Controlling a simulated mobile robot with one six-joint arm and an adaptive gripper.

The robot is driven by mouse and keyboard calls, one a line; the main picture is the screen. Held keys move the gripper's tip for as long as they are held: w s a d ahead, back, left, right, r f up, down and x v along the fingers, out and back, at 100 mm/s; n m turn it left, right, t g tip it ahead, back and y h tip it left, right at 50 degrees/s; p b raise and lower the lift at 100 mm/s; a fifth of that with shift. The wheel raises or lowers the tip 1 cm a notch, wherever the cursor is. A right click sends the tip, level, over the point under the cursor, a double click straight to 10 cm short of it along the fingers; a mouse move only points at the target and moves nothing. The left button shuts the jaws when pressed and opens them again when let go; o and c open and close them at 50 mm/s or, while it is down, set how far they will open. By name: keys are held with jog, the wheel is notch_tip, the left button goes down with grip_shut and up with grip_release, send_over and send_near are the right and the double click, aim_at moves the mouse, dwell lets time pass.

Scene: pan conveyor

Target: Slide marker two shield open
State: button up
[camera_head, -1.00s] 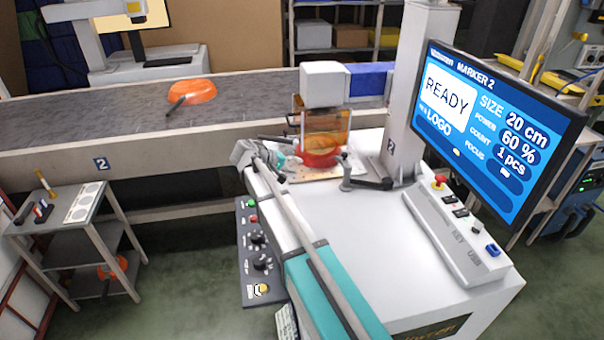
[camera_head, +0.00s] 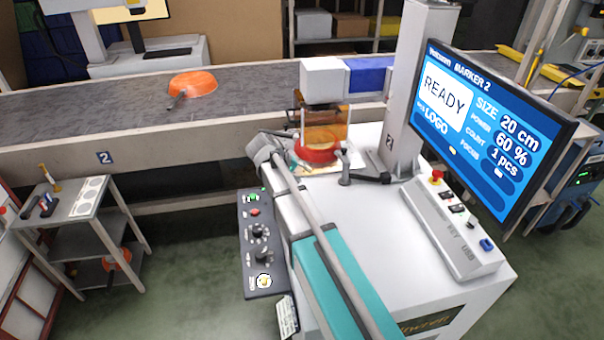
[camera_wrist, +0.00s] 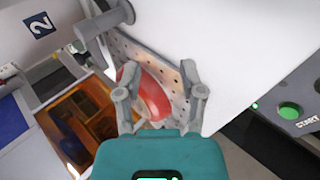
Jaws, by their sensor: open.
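In the wrist view the shield (camera_wrist: 82,122) is at lower left, with a dark frame. My gripper (camera_wrist: 158,74) is open, its two fingers apart over the plate and the red pan (camera_wrist: 152,98). The left finger is nearest the shield; I cannot tell whether they touch. In the head view my wrist is left of the shield and the fingertips are hard to make out.
The marker's screen (camera_head: 490,130) reads READY. A clamp lever (camera_head: 366,177) stands right of the plate. The button panel (camera_head: 257,243) is on the machine's left side. An orange pan (camera_head: 194,83) lies on the conveyor (camera_head: 110,104) behind. A small cart (camera_head: 88,205) stands at left.

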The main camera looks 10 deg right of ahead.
jog(key=shift+w+f+b, duration=0.1)
jog(key=shift+w+b, duration=0.2)
jog(key=shift+w, duration=0.15)
jog(key=w+a+r+n+t+h+b, duration=0.1)
jog(key=w+a+h+b, duration=0.15)
jog(key=w, duration=0.25)
jog(key=w+a+r+n+t+h+b, duration=0.1)
jog(key=w+a+t+h+b, duration=0.1)
jog(key=w+h+b, duration=0.3)
jog(key=n+t+h+b, duration=0.2)
jog(key=t+h+b, duration=0.1)
send_near(289, 116)
jog(key=a, duration=0.1)
jog(key=a+f, duration=0.1)
jog(key=a, duration=0.1)
jog(key=shift+s+a, duration=0.2)
jog(key=p+x, duration=0.2)
jog(key=x, duration=1.1)
jog(key=shift+w+d+f, duration=0.1)
jog(key=shift+w+d, duration=0.1)
jog(key=shift+d, duration=0.2)
grip_shut()
